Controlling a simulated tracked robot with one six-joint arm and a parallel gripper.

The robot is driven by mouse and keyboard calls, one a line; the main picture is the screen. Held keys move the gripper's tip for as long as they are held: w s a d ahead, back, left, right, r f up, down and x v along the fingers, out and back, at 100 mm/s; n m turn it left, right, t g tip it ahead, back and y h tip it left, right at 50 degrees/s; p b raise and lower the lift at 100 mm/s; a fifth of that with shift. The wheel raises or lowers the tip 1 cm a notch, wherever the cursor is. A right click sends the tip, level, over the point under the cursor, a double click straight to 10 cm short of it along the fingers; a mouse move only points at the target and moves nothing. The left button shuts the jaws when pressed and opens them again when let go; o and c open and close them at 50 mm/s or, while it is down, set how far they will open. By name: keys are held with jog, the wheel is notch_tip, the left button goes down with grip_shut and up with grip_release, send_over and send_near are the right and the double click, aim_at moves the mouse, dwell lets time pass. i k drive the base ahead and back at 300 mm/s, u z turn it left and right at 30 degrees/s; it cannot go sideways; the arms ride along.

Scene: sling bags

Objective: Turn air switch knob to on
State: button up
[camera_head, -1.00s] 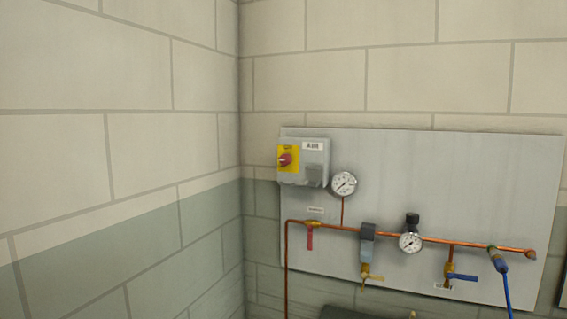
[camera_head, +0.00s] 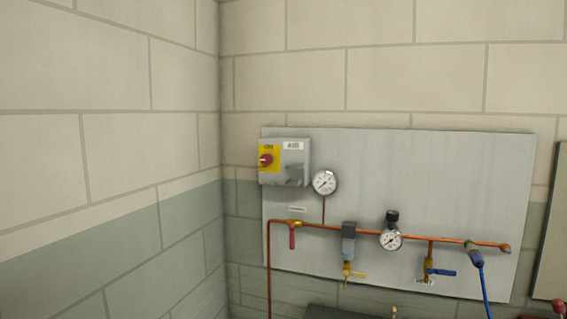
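The air switch is a grey box (camera_head: 292,172) at the upper left of a grey wall panel, with a white label that looks like "AIR". Its red knob (camera_head: 265,160) sits on a yellow plate (camera_head: 269,150) on the left of the box face. The knob's handle appears to lie roughly sideways, but it is too small to read its setting. My gripper is not in view, and nothing touches the knob.
The panel (camera_head: 450,180) carries gauges (camera_head: 324,182), a copper pipe (camera_head: 360,231), a red-handled valve (camera_head: 292,238), a blue-handled valve (camera_head: 441,272) and a blue hose (camera_head: 482,280). A block wall (camera_head: 110,150) stands close on the left. A dark object (camera_head: 345,312) shows at the bottom edge.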

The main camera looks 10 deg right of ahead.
aim_at(267, 158)
jog(key=k, duration=1.3)
jog(key=u, duration=0.4)
jog(key=i, duration=2.3)
jog(key=z, duration=0.6)
